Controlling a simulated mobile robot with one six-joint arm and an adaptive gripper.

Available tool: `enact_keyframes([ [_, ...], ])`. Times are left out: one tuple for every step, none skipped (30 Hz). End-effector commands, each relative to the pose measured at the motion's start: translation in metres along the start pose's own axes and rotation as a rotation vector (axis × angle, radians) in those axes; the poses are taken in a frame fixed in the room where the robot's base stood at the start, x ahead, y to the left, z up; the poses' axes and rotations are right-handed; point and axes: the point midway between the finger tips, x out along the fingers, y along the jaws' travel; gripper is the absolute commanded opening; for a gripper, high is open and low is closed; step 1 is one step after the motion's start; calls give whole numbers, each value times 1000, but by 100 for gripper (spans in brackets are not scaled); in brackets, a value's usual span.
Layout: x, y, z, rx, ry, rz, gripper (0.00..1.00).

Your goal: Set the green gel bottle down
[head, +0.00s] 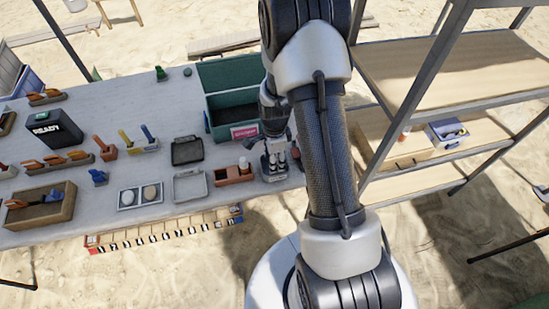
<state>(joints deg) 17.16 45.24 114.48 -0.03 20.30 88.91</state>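A small dark green bottle (160,74) stands upright near the far edge of the grey table (100,90); it looks like the green gel bottle, though its details are too small to be sure. My gripper (276,172) points down at the table's right end, far to the right of and nearer than that bottle. It is beside a small orange-brown holder (233,174). My fingers are small and partly merged with the background, so I cannot tell whether they are open or hold anything.
A green bin (232,75) with a pink label stands behind my gripper. A black READY box (52,131), a dark tray (187,150), a pale tray (190,187) and tool holders crowd the table. Metal-framed shelves (440,70) stand close on the right.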

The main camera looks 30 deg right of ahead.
Motion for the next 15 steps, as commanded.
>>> enact_keyframes([
  [-4,0,0,0,0,-1,43],
  [-7,0,0,0,0,-2,43],
  [-12,-1,0,0,0,-3,43],
  [-17,-1,0,0,0,-4,43],
  [-23,-1,0,0,0,-5,43],
  [-31,-1,0,0,0,-4,43],
  [-38,-1,0,0,0,-4,43],
  [-45,-2,0,0,0,-6,43],
  [-55,-1,0,0,0,-5,43],
  [-62,-1,0,0,0,-5,43],
  [-68,-2,0,0,0,-5,43],
  [-77,-1,0,0,0,-5,43],
  [-83,-1,0,0,0,-4,43],
  [-89,-1,0,0,0,-4,43],
  [-96,-1,0,0,0,-4,43],
])
